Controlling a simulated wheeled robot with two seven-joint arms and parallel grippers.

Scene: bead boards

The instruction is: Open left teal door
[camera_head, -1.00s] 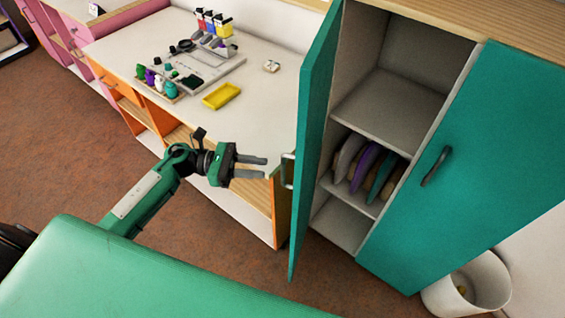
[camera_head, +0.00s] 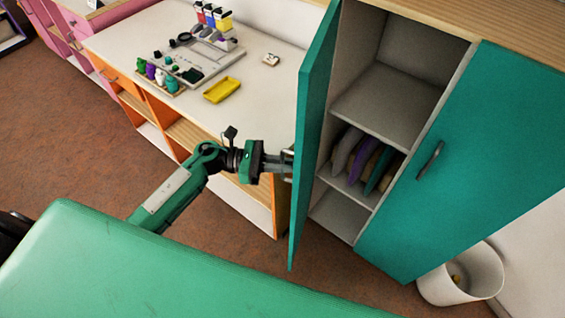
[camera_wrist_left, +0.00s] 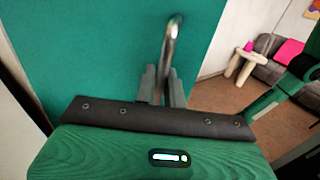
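The left teal door (camera_head: 313,130) of the cabinet stands swung wide open, nearly edge-on in the head view. Its inside and the shelves behind it show. My left gripper (camera_head: 285,160) is at the outer face of this door, at its handle. In the left wrist view the metal handle (camera_wrist_left: 172,42) runs down between the two fingers of my left gripper (camera_wrist_left: 163,88) in front of the teal panel (camera_wrist_left: 90,45). The gap is narrow, and I cannot tell whether the fingers press on the handle. My right gripper is not in view.
The right teal door (camera_head: 465,150) is closed, with a dark handle (camera_head: 430,160). A white bin (camera_head: 462,275) stands below it. A white-topped counter (camera_head: 265,98) with a yellow tray (camera_head: 221,90) lies left of the open door. The floor (camera_head: 70,130) at left is clear.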

